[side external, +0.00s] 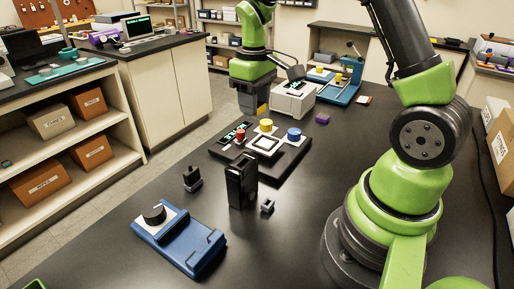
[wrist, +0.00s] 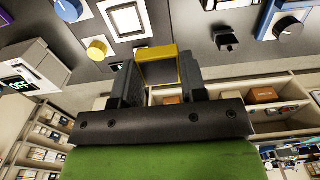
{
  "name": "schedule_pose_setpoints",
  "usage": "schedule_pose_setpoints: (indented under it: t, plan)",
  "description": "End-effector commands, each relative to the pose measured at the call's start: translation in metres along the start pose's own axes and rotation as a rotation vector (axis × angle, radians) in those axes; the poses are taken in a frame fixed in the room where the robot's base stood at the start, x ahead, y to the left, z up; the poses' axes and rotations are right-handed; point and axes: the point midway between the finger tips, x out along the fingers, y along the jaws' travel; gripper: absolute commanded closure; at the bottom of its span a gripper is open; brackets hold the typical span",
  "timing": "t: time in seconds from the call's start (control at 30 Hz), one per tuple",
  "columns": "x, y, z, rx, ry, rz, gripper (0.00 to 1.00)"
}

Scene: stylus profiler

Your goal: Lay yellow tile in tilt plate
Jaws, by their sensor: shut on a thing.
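My gripper (wrist: 157,72) is shut on the yellow tile (wrist: 172,53), which shows as a yellow square outline between the two dark fingers. A white-framed square plate (side external: 265,144), which looks like the tilt plate, sits on a dark base among red, yellow and blue knobs. It also shows at the top of the wrist view (wrist: 124,19). The tile is above the bench and apart from the plate.
A tall black block (side external: 241,182) stands in front of the dark base. A blue device with a black knob (side external: 180,238) lies at the front left. A white box (side external: 293,99) and a blue stand (side external: 341,88) are behind.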

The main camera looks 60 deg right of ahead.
Motion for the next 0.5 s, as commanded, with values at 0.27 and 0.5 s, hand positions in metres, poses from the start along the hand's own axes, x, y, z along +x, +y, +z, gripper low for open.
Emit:
schedule_pose_setpoints:
  t: [0.27, 0.5]
  plan:
    - [0.018, 0.058, -0.005, 0.000, -0.004, -0.002, 0.87]
    - [0.060, 0.059, -0.005, -0.003, -0.005, -0.003, 0.87]
